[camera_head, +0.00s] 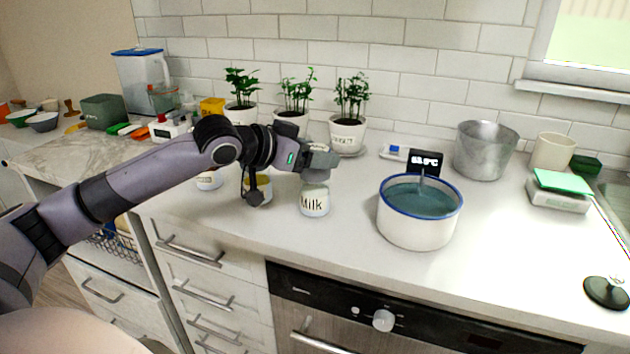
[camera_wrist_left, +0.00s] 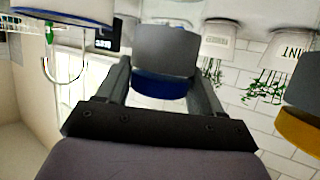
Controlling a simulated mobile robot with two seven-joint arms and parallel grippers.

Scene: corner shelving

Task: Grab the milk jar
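The milk jar (camera_head: 314,202) is a white jar labelled "Milk" on the counter in the head view. My left gripper (camera_head: 320,165) is at its top and hides its upper part. In the left wrist view the picture is upside down. There the jar (camera_wrist_left: 166,50), with a blue band (camera_wrist_left: 162,84), stands between the two fingers of my left gripper (camera_wrist_left: 160,75). The fingers are spread on either side of the jar, very close to it. I cannot tell whether both touch it. My right gripper is not in view.
A jar with a yellow band (camera_head: 262,187) and another white jar (camera_head: 209,180) stand left of the milk jar. A blue-rimmed pot of water (camera_head: 418,226) stands to its right. Potted herbs (camera_head: 347,136) line the back. The counter in front of the pot is clear.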

